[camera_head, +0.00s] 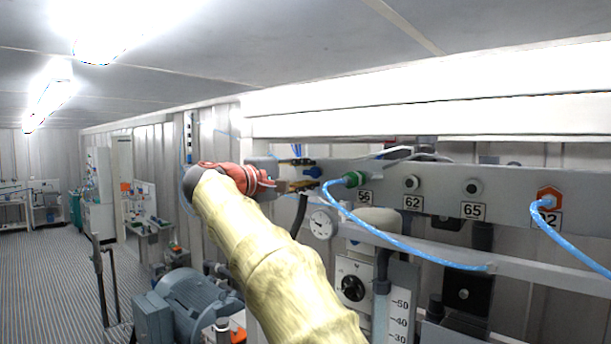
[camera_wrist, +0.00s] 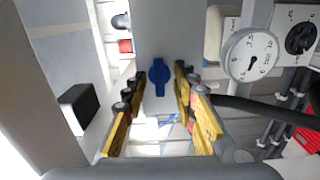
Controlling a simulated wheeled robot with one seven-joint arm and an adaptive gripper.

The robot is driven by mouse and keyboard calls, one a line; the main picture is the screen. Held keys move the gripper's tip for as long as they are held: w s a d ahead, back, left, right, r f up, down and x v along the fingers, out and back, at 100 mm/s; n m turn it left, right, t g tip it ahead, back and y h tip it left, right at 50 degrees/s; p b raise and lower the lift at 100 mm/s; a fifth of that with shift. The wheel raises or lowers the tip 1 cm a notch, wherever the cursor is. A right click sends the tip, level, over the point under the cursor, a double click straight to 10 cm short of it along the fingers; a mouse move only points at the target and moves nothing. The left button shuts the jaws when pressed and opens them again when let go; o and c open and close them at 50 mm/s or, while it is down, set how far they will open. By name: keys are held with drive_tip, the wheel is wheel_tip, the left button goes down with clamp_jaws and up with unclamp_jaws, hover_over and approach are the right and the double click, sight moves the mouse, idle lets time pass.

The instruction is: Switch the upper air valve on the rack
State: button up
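A small blue valve handle (camera_wrist: 157,77) sits on the grey rack panel (camera_wrist: 166,30) in the wrist view. My gripper (camera_wrist: 158,82) is open, with one yellow-padded finger on each side of the handle. Gaps show between the handle and both fingers, and nothing is held. In the head view my gripper (camera_head: 305,174) is at the left end of the rack panel (camera_head: 445,196), its fingers one above the other. A bit of blue (camera_head: 313,172) shows beside the fingertips, and the rest of the valve is hidden there.
A round pressure gauge (camera_wrist: 250,55) is beside the panel; it also shows in the head view (camera_head: 321,224). A black hose (camera_wrist: 262,107) runs close to one finger. A green connector (camera_head: 353,180) with a blue hose (camera_head: 402,246) is right of my gripper. A motor (camera_head: 188,300) stands at lower left.

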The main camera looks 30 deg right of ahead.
drive_tip(key=v, duration=1.2)
